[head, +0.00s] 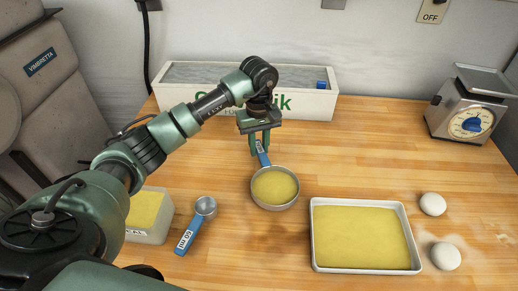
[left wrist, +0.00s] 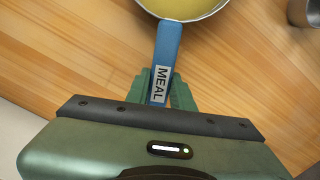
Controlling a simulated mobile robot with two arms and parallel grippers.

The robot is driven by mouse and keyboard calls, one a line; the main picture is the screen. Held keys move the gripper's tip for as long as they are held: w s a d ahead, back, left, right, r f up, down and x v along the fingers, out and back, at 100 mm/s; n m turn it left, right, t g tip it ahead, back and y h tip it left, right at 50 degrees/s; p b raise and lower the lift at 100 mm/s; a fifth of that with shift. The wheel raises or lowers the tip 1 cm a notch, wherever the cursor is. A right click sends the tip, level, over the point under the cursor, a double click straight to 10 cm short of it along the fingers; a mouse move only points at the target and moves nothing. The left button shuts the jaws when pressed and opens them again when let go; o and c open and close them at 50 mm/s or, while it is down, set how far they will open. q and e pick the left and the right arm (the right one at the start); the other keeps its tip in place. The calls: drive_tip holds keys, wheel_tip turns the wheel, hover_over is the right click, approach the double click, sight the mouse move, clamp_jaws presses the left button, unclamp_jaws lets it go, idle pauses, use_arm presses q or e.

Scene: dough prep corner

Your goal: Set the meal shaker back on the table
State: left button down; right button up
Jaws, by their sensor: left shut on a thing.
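The meal shaker (head: 274,187) is a round metal pan with a blue handle, filled with yellow meal. It is over the middle of the wooden table (head: 330,160), left of the tray. In the left wrist view its handle (left wrist: 167,50) bears the label MEAL. My left gripper (head: 260,149) points down and is shut on the handle; its green fingers (left wrist: 161,92) sit on both sides of it. A dark patch shows on the wood in front of the pan. I cannot tell whether the pan touches the table. My right gripper is not in view.
A white-rimmed tray (head: 314,240) of yellow meal lies at right, with two white balls (head: 433,204) beside it. A blue-handled scoop (head: 188,236) and a meal tub (head: 150,238) are at left. A long planter-like box (head: 200,102) and a scale (head: 470,112) stand behind.

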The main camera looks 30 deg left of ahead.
use_arm(q)
drive_tip(key=shift+f, duration=0.95)
drive_tip(key=c, duration=1.2)
unclamp_jaws()
drive_tip(key=shift+r, duration=0.1)
wheel_tip(320, 180, up, 10)
drive_tip(key=b, duration=0.2)
drive_tip(key=shift+w+a+r+b, duration=0.1)
drive_tip(key=shift+r+b, duration=0.15)
drive_tip(key=shift+b, duration=0.1)
drive_tip(key=shift+r, duration=0.7)
